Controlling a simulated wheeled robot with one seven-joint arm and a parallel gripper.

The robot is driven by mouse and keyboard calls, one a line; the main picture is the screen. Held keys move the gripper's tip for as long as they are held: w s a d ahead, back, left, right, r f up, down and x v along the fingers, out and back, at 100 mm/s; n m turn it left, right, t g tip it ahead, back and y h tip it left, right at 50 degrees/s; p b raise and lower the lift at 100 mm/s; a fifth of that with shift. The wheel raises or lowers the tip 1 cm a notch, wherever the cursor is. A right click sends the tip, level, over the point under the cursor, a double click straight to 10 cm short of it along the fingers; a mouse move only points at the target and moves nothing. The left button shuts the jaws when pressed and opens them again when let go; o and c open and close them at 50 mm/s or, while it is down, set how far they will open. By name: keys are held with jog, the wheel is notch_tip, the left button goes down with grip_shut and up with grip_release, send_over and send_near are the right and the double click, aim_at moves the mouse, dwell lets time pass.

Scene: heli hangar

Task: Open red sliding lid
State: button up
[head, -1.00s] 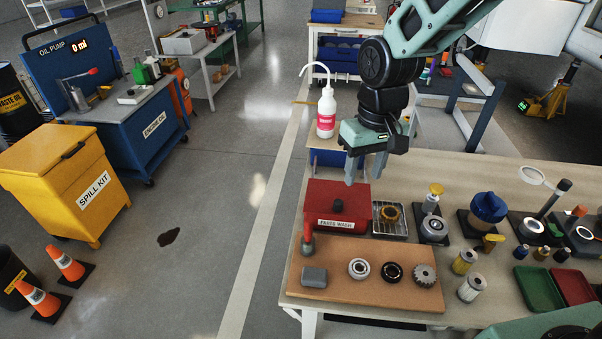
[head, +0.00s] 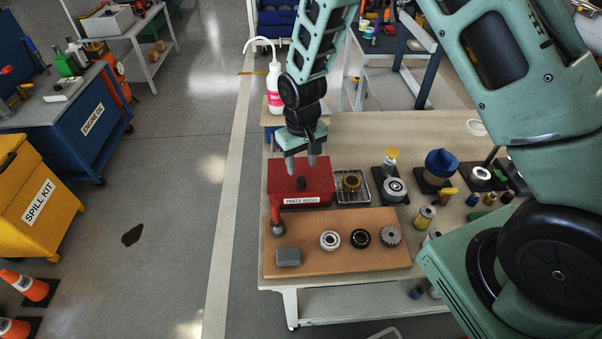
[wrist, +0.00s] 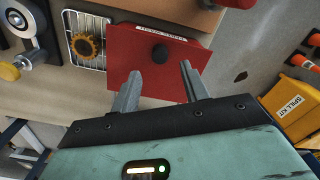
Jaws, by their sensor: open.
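The red parts-wash box (head: 285,188) sits at the left end of the workbench, with its red lid on top. My gripper (head: 300,161) is open and empty above the box's back part, fingers pointing down. In the wrist view its two fingers (wrist: 160,68) are spread to either side of the knob's line, apart from the knob.
A brown board (head: 335,252) with bearings lies in front. A white wash bottle (head: 274,85) stands behind.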

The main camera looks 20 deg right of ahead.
aim_at(301, 179)
jog(key=shift+f+p, duration=0.4)
jog(key=shift+f, duration=2.6)
